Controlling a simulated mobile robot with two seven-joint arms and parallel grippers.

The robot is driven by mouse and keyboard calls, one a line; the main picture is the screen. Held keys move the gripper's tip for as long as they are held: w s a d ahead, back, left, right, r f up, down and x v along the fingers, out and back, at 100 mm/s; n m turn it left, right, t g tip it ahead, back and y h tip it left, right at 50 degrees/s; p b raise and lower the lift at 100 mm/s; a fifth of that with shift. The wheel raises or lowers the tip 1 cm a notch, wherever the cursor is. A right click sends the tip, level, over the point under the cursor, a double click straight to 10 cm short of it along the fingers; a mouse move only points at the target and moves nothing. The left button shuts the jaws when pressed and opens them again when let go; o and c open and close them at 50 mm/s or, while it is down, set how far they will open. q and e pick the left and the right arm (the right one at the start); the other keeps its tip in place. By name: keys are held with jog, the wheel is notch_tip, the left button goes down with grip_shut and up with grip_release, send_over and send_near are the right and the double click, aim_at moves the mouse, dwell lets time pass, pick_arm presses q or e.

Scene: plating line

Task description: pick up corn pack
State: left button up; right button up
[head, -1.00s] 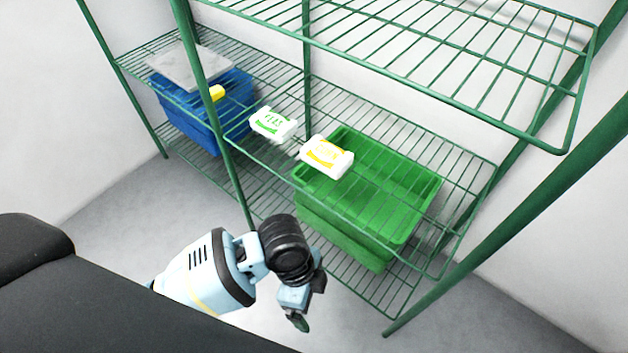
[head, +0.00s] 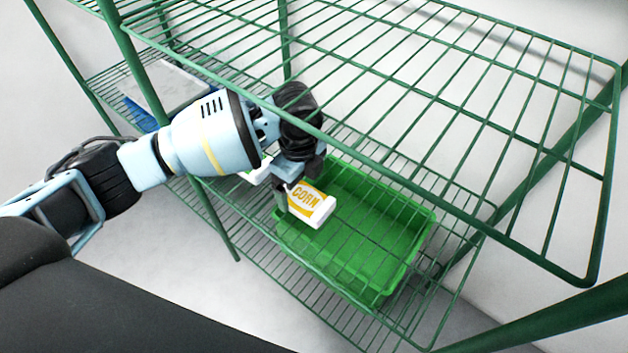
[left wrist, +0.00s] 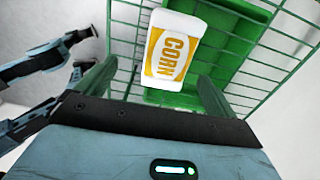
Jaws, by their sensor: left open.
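The corn pack (head: 312,204) is a white box with a yellow "CORN" label, lying on the middle wire shelf above the green bin. My left gripper (head: 297,190) is at the pack's near-left end, under the upper shelf, with its fingers partly hidden by the wrist. In the left wrist view the corn pack (left wrist: 175,48) stands just ahead of the open left gripper (left wrist: 155,92), centred slightly right between the fingers. I cannot tell whether a finger touches it.
A white pack (head: 258,172) lies left of the corn pack, mostly hidden by my arm. The green bin (head: 385,285) sits on the shelf below. The upper wire shelf (head: 450,75) overhangs the arm. A blue bin (head: 140,116) with a grey lid (head: 165,88) stands at left.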

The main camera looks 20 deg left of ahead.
aim_at(306, 197)
pick_arm(q)
jog(key=shift+w+a+r, duration=0.1)
jog(key=shift+w, duration=0.15)
notch_tip(306, 197, down, 2)
jog(key=shift+f, duration=0.1)
jog(key=shift+w+d+f+b, duration=0.15)
jog(key=shift+f+b, duration=0.1)
jog(key=shift+f, duration=0.5)
jog(key=shift+w+f+b, duration=0.2)
jog(key=shift+f, duration=0.55)
jog(key=shift+w+d+f+b, duration=0.15)
jog(key=shift+f+b, duration=0.1)
jog(key=shift+f, duration=1.1)
pick_arm(e)
jog(key=shift+w+f, duration=0.15)
jog(key=shift+f, duration=0.55)
pick_arm(q)
jog(key=c, duration=1.3)
pick_arm(e)
jog(key=shift+a, duration=0.1)
